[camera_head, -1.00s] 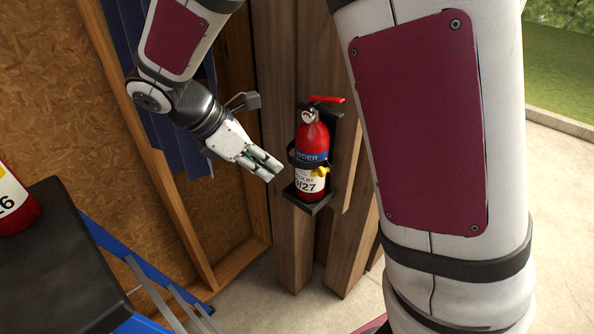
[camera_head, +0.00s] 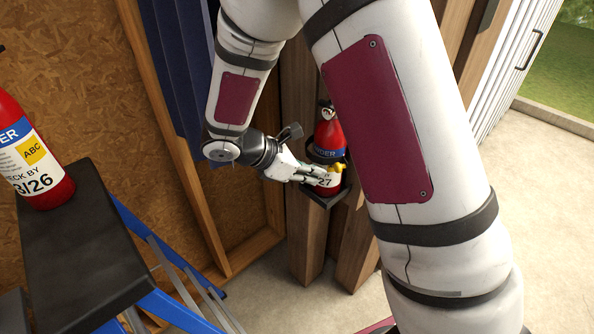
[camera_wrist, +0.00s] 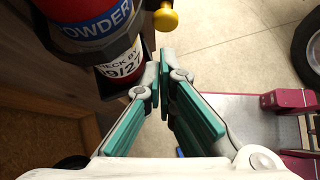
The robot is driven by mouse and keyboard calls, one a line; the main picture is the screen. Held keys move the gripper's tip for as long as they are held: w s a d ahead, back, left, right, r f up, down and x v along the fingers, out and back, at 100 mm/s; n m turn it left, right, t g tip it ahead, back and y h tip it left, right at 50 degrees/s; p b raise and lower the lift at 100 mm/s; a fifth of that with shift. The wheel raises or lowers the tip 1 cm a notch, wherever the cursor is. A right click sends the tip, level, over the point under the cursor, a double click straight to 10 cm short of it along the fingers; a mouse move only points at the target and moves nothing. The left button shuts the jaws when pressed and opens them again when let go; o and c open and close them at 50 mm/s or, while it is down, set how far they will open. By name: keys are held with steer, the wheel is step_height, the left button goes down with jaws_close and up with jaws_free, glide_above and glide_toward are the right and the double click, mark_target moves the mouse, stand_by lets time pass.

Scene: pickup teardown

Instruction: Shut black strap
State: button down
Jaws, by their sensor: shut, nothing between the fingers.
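The black strap (camera_head: 318,159) runs round the lower body of a red fire extinguisher (camera_head: 329,132), which stands upright in a dark bracket on the wooden post. In the wrist view the strap (camera_wrist: 112,52) is a dark band between the blue and white labels. A yellow knob (camera_wrist: 165,19) sits at its right end. My gripper (camera_head: 326,176) is shut and empty at the extinguisher's lower front, just below the yellow part. In the wrist view its fingertips (camera_wrist: 161,68) are together beside the white label. Whether they touch it, and whether the strap is fastened, I cannot tell.
Another extinguisher (camera_head: 34,160) stands on a black-topped blue stepladder (camera_head: 85,240) at left. A particleboard wall (camera_head: 90,90) with blue cloth is behind. Concrete floor is clear at right. A tyre (camera_wrist: 308,50) shows in the wrist view.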

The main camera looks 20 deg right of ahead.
mark_target(337, 172)
steer(key=shift+d+r, duration=0.1)
steer(key=shift+d, duration=0.9)
steer(key=shift+s+d+p, duration=0.2)
steer(key=shift+s+d, duration=0.05)
steer(key=shift+d, duration=0.4)
steer(key=shift+s+d+p, duration=0.2)
steer(key=shift+d, duration=0.45)
